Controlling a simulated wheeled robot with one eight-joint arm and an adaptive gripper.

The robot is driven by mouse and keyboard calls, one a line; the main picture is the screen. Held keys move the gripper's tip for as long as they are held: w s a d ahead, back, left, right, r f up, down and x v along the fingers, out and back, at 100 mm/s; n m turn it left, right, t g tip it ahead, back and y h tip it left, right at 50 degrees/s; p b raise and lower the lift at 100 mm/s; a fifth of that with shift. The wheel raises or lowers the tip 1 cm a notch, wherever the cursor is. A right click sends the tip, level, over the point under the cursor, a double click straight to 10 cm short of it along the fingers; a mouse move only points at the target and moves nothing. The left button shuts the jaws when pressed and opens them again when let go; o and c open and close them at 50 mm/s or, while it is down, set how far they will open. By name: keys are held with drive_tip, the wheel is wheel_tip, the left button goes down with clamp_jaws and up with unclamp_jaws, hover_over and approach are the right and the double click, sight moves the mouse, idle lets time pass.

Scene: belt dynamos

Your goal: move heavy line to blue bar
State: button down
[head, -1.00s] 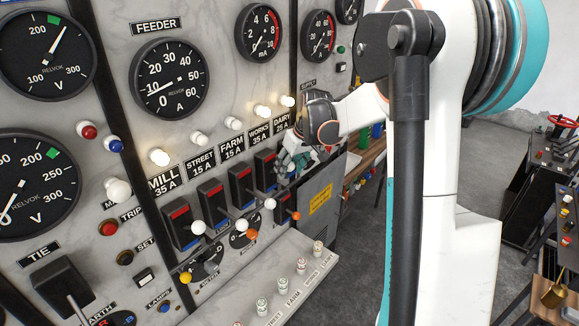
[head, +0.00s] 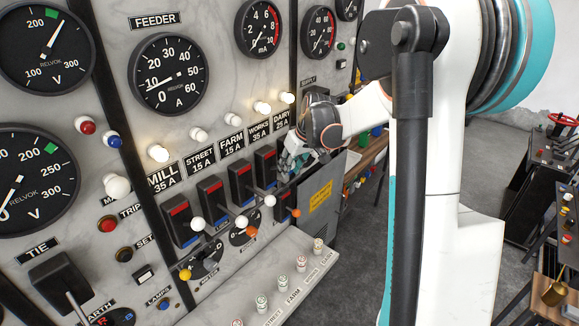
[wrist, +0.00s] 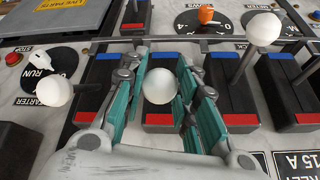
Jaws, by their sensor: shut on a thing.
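A row of black switch blocks, red at one end and blue at the other, runs under labels such as MILL 35 A, STREET 15 A, FARM 15 A, WORKS 35 A (head: 259,131) and DAIRY 25 A. My gripper (head: 294,162) is at the right end of this row. In the wrist view the gripper (wrist: 160,95) has its teal fingers shut on a white ball-topped lever (wrist: 160,86), apparently the WORKS one. The ball lies over its block between the blue bar (wrist: 164,57) and the red bar (wrist: 160,119). The lever's shaft is hidden behind the ball.
Another white lever ball (wrist: 263,28) stands out close on the right in the wrist view, and one (wrist: 54,89) on the left. An orange knob (wrist: 206,15) is above. In the head view a ledge with small labelled parts (head: 301,263) juts out below the switches.

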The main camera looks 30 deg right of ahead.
drive_tip(key=shift+s+d+f+t+b, duration=0.15)
drive_tip(key=shift+s+f+t+b, duration=0.2)
drive_tip(key=shift+f+t+b, duration=0.4)
wheel_tip(320, 180, down, 12)
drive_tip(key=w+t+y+b, duration=0.1)
drive_tip(key=t+b, duration=0.6)
drive_tip(key=b, duration=1.2)
drive_tip(key=shift+a+r+y, duration=0.25)
drive_tip(key=shift+y, duration=0.65)
drive_tip(key=c, duration=1.2)
unclamp_jaws()
